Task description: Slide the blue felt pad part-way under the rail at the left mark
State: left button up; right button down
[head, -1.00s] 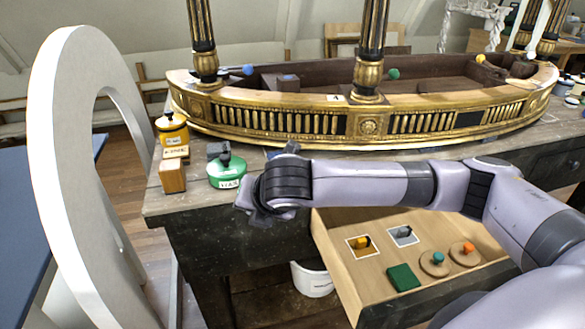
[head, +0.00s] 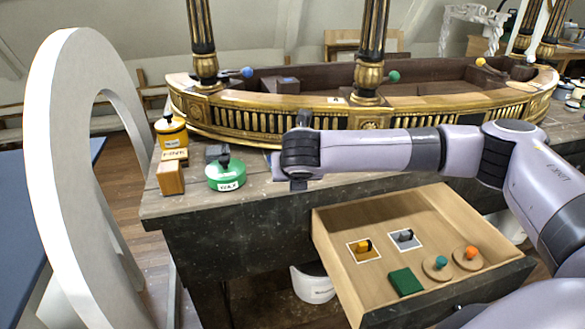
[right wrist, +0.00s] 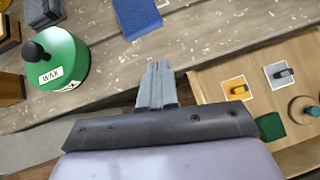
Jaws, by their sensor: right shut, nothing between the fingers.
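The blue felt pad (right wrist: 137,16) lies on the worn bench top at the top edge of the right wrist view, partly cut off. In the head view it is mostly hidden behind my right arm. The gilt rail (head: 240,120) curves along the console's front, above the bench top. I cannot make out the left mark. My right gripper (head: 298,184) is shut and empty near the bench's front edge, pointing down. In the right wrist view its fingertips (right wrist: 157,66) are together, apart from the pad and on its near side. My left gripper is not in view.
A green wax tin (head: 226,174), a wooden block (head: 170,178) and a yellow pot (head: 171,133) stand left on the bench. An open drawer (head: 330,225) juts out below, holding a green pad (head: 405,281) and small knobs. A white arch (head: 50,180) stands far left.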

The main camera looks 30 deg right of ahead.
jog(key=x, duration=0.3)
jog(key=shift+f, duration=0.15)
jog(key=shift+w+d+r, duration=0.1)
jog(key=shift+w+d, duration=0.15)
jog(key=shift+w, duration=0.25)
jog(key=shift+w+d+r, duration=0.1)
jog(key=shift+w+d, duration=0.15)
jog(key=shift+w, duration=0.2)
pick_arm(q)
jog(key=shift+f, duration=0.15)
pick_arm(e)
jog(key=shift+w+d, duration=0.35)
jog(key=shift+w, duration=0.4)
